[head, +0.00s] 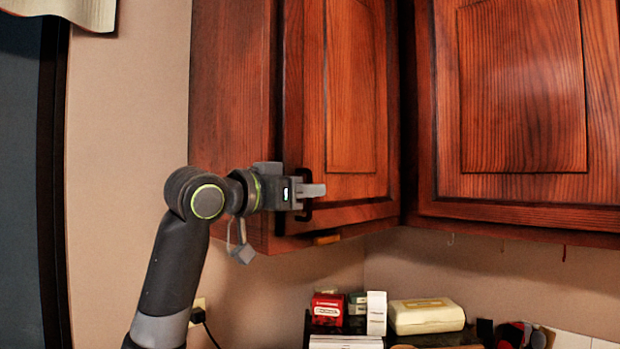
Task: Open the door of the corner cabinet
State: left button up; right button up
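The corner cabinet door (351,95) is reddish-brown wood with a raised panel, in the upper middle of the head view. It looks closed or nearly so; I cannot tell if there is a small gap. A dark vertical handle (304,213) is at its lower left edge. My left gripper (314,190) is at this handle, its grey fingers across it and pointing right. The fingers overlap in this view, so I cannot tell whether they grip the handle. My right gripper is not in view.
Another wooden cabinet door (522,90) adjoins on the right. Below are a red box (327,309), a cream case (427,316) and other small items. Beige wall (125,150) and a dark door frame (53,180) are at left. Space before the corner door looks clear.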

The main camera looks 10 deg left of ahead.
pick_arm(q)
jog(key=shift+w+d, duration=0.3)
jog(key=shift+w, duration=0.15)
grip_shut()
